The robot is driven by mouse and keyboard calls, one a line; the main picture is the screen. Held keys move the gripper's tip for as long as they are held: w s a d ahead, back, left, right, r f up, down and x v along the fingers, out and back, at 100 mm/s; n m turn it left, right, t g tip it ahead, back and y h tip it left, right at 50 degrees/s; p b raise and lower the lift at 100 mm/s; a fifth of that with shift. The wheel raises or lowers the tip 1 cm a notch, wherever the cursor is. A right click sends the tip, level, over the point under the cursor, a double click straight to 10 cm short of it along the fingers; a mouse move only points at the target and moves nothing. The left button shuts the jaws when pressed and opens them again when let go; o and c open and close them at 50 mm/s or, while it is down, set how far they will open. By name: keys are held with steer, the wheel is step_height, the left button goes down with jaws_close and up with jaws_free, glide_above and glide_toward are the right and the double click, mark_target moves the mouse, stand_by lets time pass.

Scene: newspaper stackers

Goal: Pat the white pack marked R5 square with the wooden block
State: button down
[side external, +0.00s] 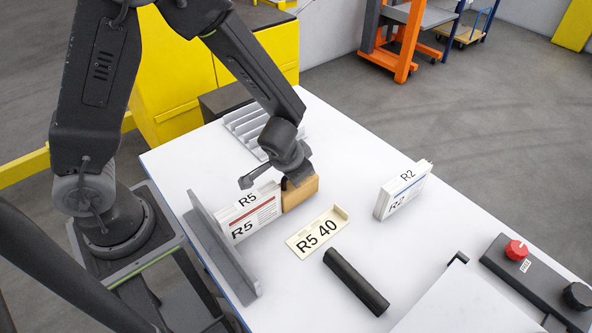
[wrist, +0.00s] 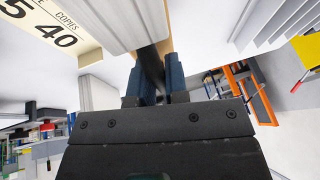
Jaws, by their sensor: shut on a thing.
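The white pack marked R5 (side external: 249,209) stands upright on the white table, with a red band on its printed face. Its sheets look a little uneven, with two R5 marks offset. My gripper (side external: 294,180) is shut on the wooden block (side external: 302,194), a tan block at the pack's right end. Block and pack appear to touch or nearly touch; I cannot tell which. In the wrist view the blue fingertips (wrist: 160,78) are close together at the block, which is mostly hidden, beside the white pack (wrist: 118,22).
A grey upright plate (side external: 222,248) stands at the pack's left. A cream R5 40 card (side external: 318,233) lies in front. Pack R2 (side external: 404,190) stands to the right. A black bar (side external: 355,281), a control box (side external: 535,280) and a grey slotted rack (side external: 245,124) are also on the table.

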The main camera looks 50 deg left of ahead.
steer(key=shift+s+a+f, duration=0.1)
steer(key=shift+s, duration=0.1)
steer(key=shift+w, duration=1.85)
steer(key=shift+r, duration=3.6)
